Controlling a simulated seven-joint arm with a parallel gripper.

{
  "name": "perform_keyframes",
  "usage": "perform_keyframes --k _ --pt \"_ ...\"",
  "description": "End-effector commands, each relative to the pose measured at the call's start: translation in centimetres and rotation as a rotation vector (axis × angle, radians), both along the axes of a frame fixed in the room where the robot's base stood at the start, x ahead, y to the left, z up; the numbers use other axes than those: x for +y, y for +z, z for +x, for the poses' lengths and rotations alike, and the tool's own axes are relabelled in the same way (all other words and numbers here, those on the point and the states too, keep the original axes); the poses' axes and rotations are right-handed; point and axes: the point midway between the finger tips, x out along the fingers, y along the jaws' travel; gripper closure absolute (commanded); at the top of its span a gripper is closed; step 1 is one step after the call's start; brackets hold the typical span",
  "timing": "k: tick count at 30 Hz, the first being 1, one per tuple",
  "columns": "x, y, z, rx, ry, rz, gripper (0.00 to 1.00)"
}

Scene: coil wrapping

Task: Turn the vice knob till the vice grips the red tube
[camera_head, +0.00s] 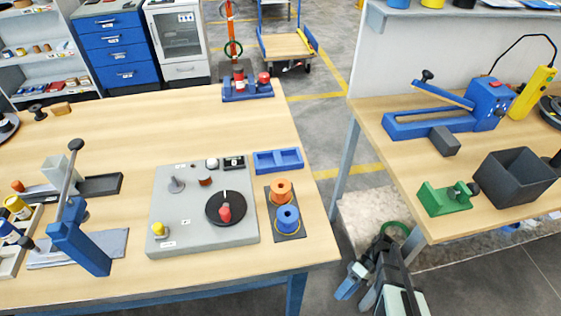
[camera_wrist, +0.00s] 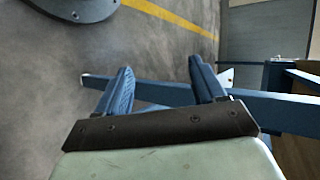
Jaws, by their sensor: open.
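A small blue fixture (camera_head: 247,90) with red cylindrical parts sits at the back edge of the left table. It is too small to tell which red part is a tube or whether anything grips it. My gripper (camera_head: 356,290) is low in the gap between the two benches, away from both fixtures. In the wrist view my gripper (camera_wrist: 162,75) has its two blue fingers wide apart with nothing between them.
The left table holds a grey panel (camera_head: 170,205) with a black turntable, orange and blue spools (camera_head: 288,218), and a blue lever tool (camera_head: 80,240). A dark bin (camera_head: 513,180) and a blue lever device (camera_head: 430,122) stand by the green clamp. Blue table framing (camera_wrist: 280,105) lies close beyond my fingers.

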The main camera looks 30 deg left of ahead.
Motion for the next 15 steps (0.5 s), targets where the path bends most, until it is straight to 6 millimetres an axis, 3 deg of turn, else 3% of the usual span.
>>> perform_keyframes --k 1,8,15 --pt "1.2 -0.1 2.4 -0.032 0.036 0.02 0.31" --pt "6.4 1.5 10.8 -0.179 0.202 0.113 0.31" --pt "13.1 5.3 19.3 -0.328 0.392 0.207 0.31"
